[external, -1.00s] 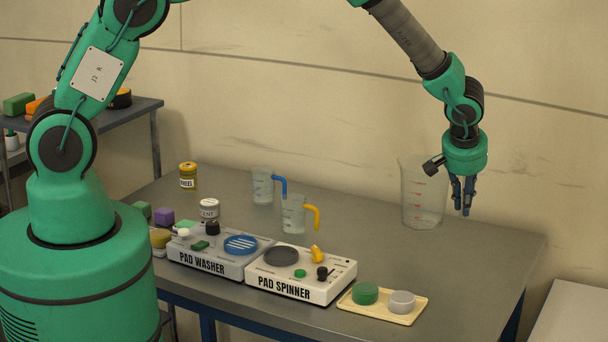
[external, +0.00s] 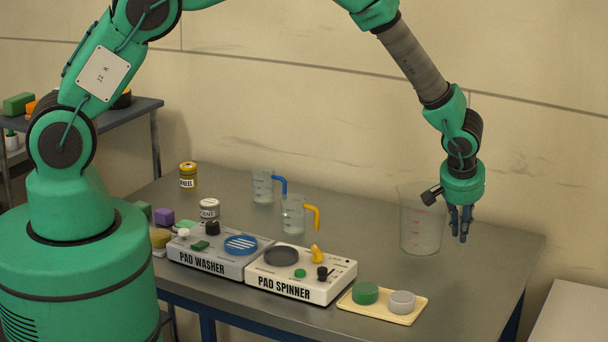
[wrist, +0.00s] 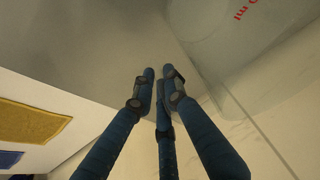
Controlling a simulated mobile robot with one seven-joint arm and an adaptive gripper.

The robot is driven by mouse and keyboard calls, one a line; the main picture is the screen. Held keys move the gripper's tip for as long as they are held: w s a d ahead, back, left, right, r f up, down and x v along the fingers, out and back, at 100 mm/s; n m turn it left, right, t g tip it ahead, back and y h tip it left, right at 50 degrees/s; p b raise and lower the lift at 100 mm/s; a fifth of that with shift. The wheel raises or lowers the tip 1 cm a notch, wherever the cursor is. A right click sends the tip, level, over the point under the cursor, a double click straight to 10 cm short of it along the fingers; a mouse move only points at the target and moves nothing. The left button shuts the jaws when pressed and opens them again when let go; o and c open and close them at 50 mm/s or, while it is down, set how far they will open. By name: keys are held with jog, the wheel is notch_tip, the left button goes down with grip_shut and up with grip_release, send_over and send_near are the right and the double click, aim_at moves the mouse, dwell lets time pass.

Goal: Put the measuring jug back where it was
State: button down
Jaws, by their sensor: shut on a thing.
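A large clear measuring jug (external: 420,225) with red markings is upright at the right part of the grey table. My gripper (external: 461,238) points down at the jug's right side, with its fingers drawn together, and is shut on the jug; the exact grip point is hard to see. In the wrist view my fingers (wrist: 160,78) are close together, and the jug's clear wall with red print (wrist: 245,10) fills the upper right. I cannot tell whether the jug's base touches the table.
Two smaller jugs with blue (external: 263,186) and yellow (external: 293,214) handles stand left of the large jug. A pad washer (external: 210,263), pad spinner (external: 287,290) and yellow tray (external: 385,312) line the front. The table (external: 480,260) is bare at right; a wall is behind.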

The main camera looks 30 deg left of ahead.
jog(key=shift+f, duration=1.1)
jog(key=c, duration=1.7)
grip_release()
jog(key=shift+c, duration=0.2)
jog(key=shift+r, duration=0.25)
jog(key=b+v, duration=0.1)
jog(key=v, duration=1)
jog(key=shift+s+r, duration=0.25)
jog(key=shift+r, duration=0.05)
